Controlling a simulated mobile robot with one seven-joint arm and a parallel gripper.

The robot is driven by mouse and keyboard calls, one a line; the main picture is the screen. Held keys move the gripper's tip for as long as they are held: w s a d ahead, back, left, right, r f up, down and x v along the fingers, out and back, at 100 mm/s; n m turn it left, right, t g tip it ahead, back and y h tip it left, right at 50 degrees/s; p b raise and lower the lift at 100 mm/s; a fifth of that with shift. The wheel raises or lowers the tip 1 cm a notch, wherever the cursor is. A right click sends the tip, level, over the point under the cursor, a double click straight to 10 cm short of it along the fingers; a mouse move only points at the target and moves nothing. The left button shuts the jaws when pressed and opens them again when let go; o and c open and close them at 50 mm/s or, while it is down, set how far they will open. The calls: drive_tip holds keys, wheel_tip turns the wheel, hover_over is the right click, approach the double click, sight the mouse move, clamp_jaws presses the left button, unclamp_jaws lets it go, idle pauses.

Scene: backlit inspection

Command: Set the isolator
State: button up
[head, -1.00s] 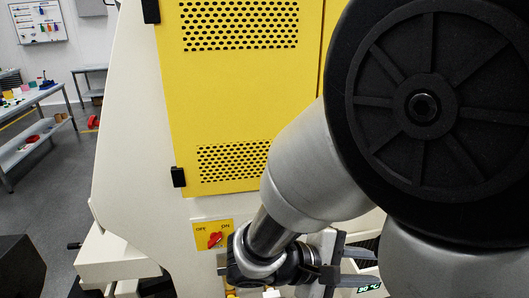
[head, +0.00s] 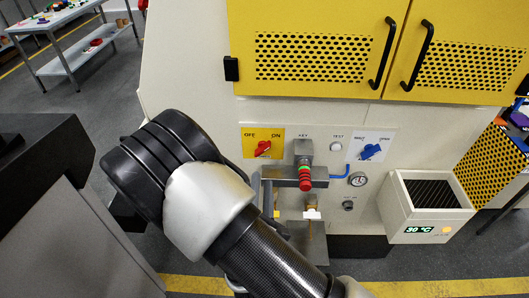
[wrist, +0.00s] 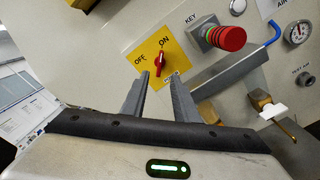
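The isolator is a red rotary knob (head: 263,148) on a yellow plate (head: 250,137) marked OFF and ON, on the front of the cream machine. Its handle slants up toward the ON mark in the head view. In the wrist view the red knob (wrist: 160,63) shows just beyond my gripper (wrist: 158,80). The two grey fingers are apart with nothing between them, and the knob lies ahead of the gap. I cannot tell any contact; the fingers look short of the knob. In the head view my arm hides much of my gripper, below the plate.
Right of the plate are a red ribbed KEY part (head: 305,178), a blue selector (head: 371,151), a gauge (head: 357,179) and a blue hose. Yellow doors (head: 310,50) are above.

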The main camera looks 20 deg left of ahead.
sight(264, 151)
drive_tip(key=x, duration=1.3)
drive_tip(key=shift+d, duration=0.15)
clamp_jaws()
